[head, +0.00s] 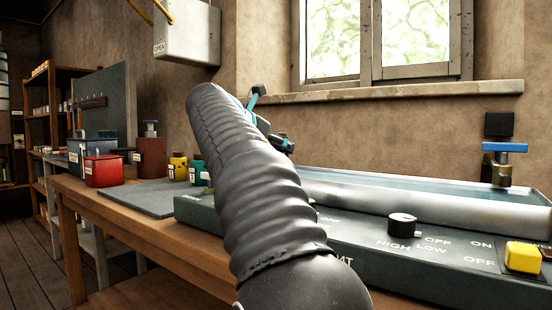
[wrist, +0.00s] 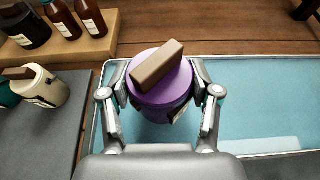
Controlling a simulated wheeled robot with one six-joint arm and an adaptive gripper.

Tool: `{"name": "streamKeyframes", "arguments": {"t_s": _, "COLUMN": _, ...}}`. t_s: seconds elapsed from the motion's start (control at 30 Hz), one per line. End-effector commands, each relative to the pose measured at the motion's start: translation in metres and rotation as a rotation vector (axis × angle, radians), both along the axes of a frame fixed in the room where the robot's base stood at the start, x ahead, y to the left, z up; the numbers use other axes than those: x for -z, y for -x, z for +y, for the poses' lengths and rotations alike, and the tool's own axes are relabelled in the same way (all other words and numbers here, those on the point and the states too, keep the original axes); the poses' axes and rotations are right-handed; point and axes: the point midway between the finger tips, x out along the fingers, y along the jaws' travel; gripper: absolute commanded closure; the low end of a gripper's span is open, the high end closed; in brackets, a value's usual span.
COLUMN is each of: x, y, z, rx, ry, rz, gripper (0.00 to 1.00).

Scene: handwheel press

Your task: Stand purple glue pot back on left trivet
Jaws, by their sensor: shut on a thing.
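The purple glue pot (wrist: 177,98), with a brown block-shaped handle (wrist: 157,63) on its lid, is between the two fingers of my gripper (wrist: 161,80) in the wrist view. My gripper is shut on it from both sides. The pot is over the left end of a shallow blue basin (wrist: 265,110) with a pale rim. I cannot tell its height above the basin floor. In the head view my arm hides the pot and most of my gripper. I cannot make out a trivet in either view.
A cream pot (wrist: 40,88) and a dark green pot stand on the grey mat (wrist: 45,140), left of the basin. Bottles stand on a wooden shelf (wrist: 97,47) behind. In the head view, a red box (head: 103,172), yellow pot (head: 178,167) and blue-handled valve (head: 504,148) show.

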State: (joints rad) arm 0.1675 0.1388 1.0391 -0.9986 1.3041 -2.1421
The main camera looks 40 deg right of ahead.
Motion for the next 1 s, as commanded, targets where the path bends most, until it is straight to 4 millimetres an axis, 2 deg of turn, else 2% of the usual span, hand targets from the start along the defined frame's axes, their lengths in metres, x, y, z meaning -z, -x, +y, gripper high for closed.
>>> {"name": "streamKeyframes", "arguments": {"t_s": 0.03, "x": 0.0106, "y": 0.0008, "z": -0.0001, "rx": 0.0, "ry": 0.001, "rz": 0.0, "gripper": 1.0}}
{"name": "streamKeyframes", "arguments": {"t_s": 0.1, "x": 0.015, "y": 0.0007, "z": -0.0001, "rx": 0.0, "ry": 0.002, "rz": -0.002, "gripper": 1.0}}
{"name": "streamKeyframes", "arguments": {"t_s": 0.47, "x": 0.0159, "y": 0.0005, "z": -0.0003, "rx": -0.001, "ry": 0.001, "rz": -0.002, "gripper": 1.0}}
{"name": "streamKeyframes", "arguments": {"t_s": 0.5, "x": 0.0174, "y": 0.0002, "z": -0.0003, "rx": 0.0, "ry": 0.0, "rz": 0.0, "gripper": 0.35}}
{"name": "streamKeyframes", "arguments": {"t_s": 0.6, "x": 0.0171, "y": 0.0001, "z": -0.0002, "rx": 0.0, "ry": 0.0, "rz": 0.0, "gripper": 0.13}}
{"name": "streamKeyframes", "arguments": {"t_s": 1.0, "x": 0.0132, "y": 0.0001, "z": 0.0, "rx": 0.0, "ry": 0.0, "rz": -0.001, "gripper": 0.13}}
